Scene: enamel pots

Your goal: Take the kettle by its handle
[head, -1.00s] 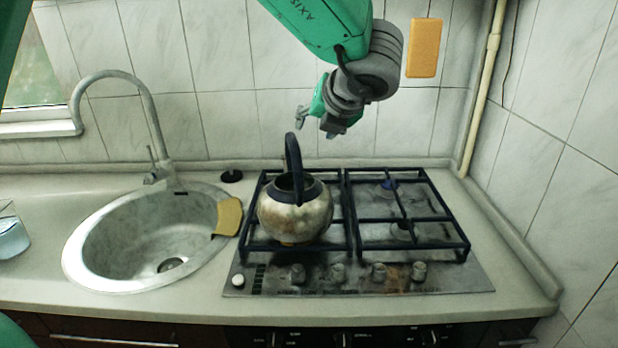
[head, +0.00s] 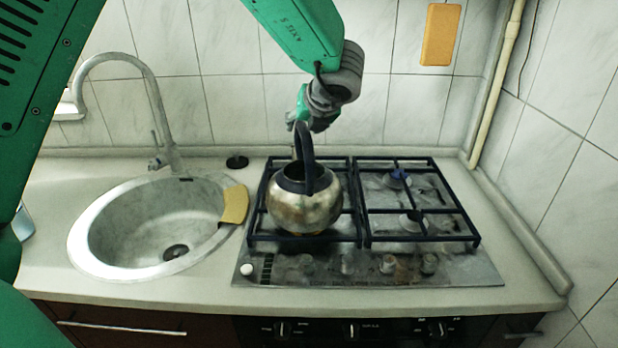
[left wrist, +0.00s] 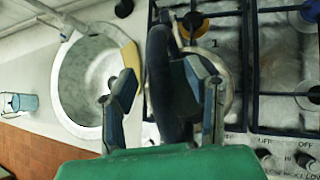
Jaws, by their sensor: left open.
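A worn metal kettle (head: 290,210) with an open top stands upright on the left grate of the hob. Its dark arched handle (head: 308,165) rises above it. My left gripper (head: 298,125) is at the top of the handle, pointing down from behind. In the left wrist view, my left gripper (left wrist: 163,88) is open, and the handle (left wrist: 160,60) lies between its two fingers in the picture. I cannot tell whether either finger touches it. My fingers and the handle hide much of the kettle in that view. My right gripper is not in view.
The hob's black grate (head: 415,238) spreads right of the kettle, with knobs in front. A round sink (head: 85,240) with a tall faucet (head: 155,100) and a yellow cloth (head: 235,205) is on the left. The tiled wall (head: 400,110) stands close behind.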

